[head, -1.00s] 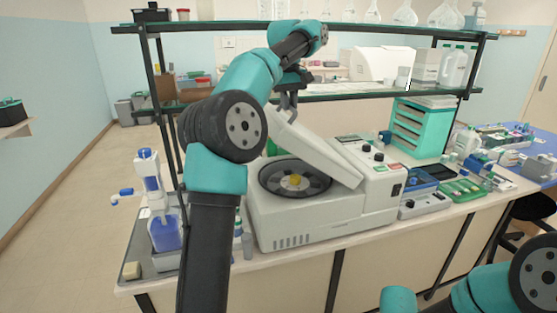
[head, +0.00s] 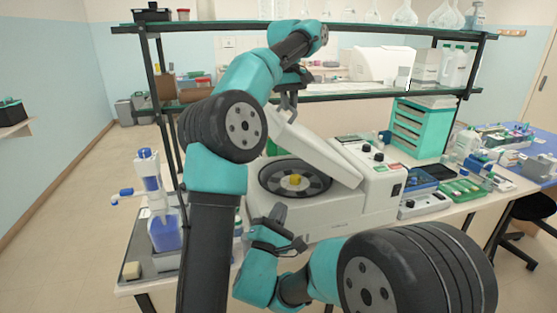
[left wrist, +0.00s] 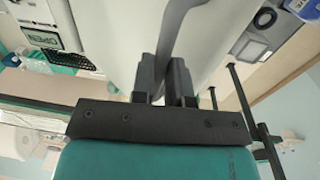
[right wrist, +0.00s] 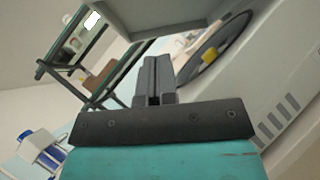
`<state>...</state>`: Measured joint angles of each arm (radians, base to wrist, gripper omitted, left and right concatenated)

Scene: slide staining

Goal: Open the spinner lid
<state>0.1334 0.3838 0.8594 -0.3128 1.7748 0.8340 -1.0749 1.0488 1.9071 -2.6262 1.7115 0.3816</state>
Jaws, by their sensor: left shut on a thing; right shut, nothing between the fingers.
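The spinner (head: 335,215) is a white box on the bench. Its lid (head: 318,150) is tilted up, high at the left and low at the right, above the round dark rotor (head: 318,185) with its yellow hub. My left gripper (head: 291,97) is shut on the lid's grey handle (left wrist: 180,35) at the raised end. My right gripper (head: 279,212) is shut and empty, in front of the spinner's left part and below the lid. In the right wrist view its closed fingers (right wrist: 153,75) point towards the underside of the lid (right wrist: 165,14).
A shelf rack (head: 350,93) stands behind the spinner. A blue-and-white bottle device (head: 160,215) is at the bench's left. Control knobs (head: 372,150) sit on the spinner's right, with blue and green trays (head: 462,188) further right.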

